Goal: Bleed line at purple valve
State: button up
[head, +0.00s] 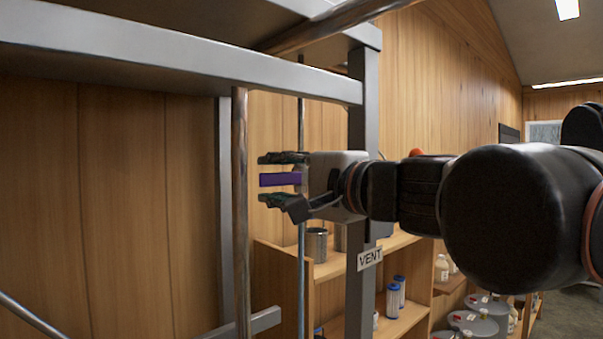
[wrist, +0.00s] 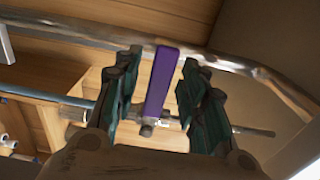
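The purple valve handle (head: 280,179) is a flat bar between the two fingers of my gripper (head: 264,179) in the head view. In the wrist view the handle (wrist: 163,80) lies between the fingers (wrist: 160,62), with a small gap visible on each side. The gripper is open around the handle. A metal valve body (wrist: 147,130) shows at the handle's near end, on a thin pipe (wrist: 240,130). That thin pipe (head: 301,265) runs upright in the head view, close to the fingers. A VENT label (head: 370,258) is on the grey post below the gripper.
A grey steel frame (head: 180,62) crosses above, with its post (head: 362,110) beside the gripper. A thicker metal pipe (head: 240,210) stands left of the fingertips. Wooden shelves (head: 335,266) with cans and bottles are behind. White-lidded containers (head: 474,324) stand lower right.

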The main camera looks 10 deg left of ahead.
jog(key=shift+w+a, duration=0.15)
jog(key=shift+a, duration=0.15)
grip_shut()
